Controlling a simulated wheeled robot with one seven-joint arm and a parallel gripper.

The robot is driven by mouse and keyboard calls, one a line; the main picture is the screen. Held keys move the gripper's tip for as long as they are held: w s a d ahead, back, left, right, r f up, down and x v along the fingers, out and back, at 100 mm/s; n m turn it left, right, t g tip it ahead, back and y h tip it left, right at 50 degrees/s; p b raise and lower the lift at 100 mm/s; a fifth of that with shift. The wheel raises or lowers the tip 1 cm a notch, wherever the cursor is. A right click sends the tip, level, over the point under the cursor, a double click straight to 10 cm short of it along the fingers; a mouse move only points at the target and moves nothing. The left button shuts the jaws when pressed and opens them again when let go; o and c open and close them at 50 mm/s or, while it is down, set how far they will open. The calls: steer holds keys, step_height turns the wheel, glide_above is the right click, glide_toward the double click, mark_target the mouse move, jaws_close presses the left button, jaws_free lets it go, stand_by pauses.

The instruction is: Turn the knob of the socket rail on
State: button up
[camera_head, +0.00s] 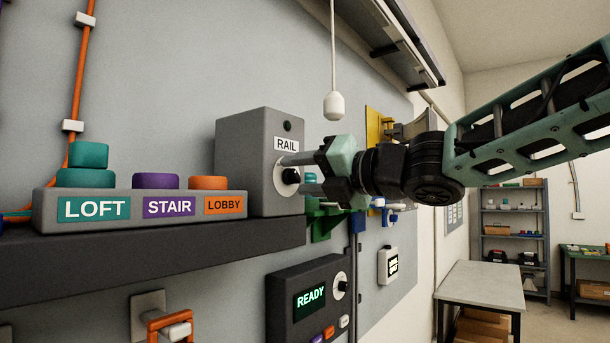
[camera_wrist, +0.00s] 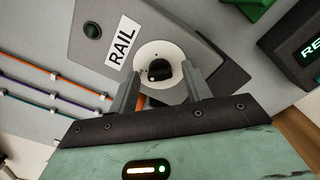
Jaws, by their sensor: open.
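The socket rail control is a grey box (camera_head: 250,160) labelled RAIL on the wall shelf in the head view. Its dark knob (camera_wrist: 157,71) sits on a round white dial (camera_wrist: 178,55) in the wrist view. A dark, unlit indicator (camera_head: 287,126) is above the label. My gripper (camera_head: 286,169) reaches in from the right at the box's front. In the wrist view its two grey fingers (camera_wrist: 158,90) are apart, one on either side of the knob's lower part. I cannot tell whether they touch it.
A button panel (camera_head: 45,212) with LOFT, STAIR and LOBBY stands left of the box on a dark shelf (camera_head: 150,258). A dark READY unit (camera_head: 285,290) is mounted below. A white pull cord (camera_head: 333,105) hangs close to my gripper. A bench (camera_head: 485,287) stands at right.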

steer(key=c, duration=1)
steer(key=shift+m, duration=0.3)
steer(key=m+p, duration=0.1)
steer(key=m, duration=0.2)
steer(key=shift+m, duration=0.3)
steer(key=m+p, duration=0.1)
steer(key=m, duration=0.3)
steer(key=shift+m, duration=0.3)
steer(key=m+p, duration=0.2)
steer(key=m, duration=0.3)
steer(key=shift+p, duration=0.35)
steer(key=shift+m+p, duration=0.85)
steer(key=shift+m, duration=1.15)
steer(key=shift+f, duration=0.1)
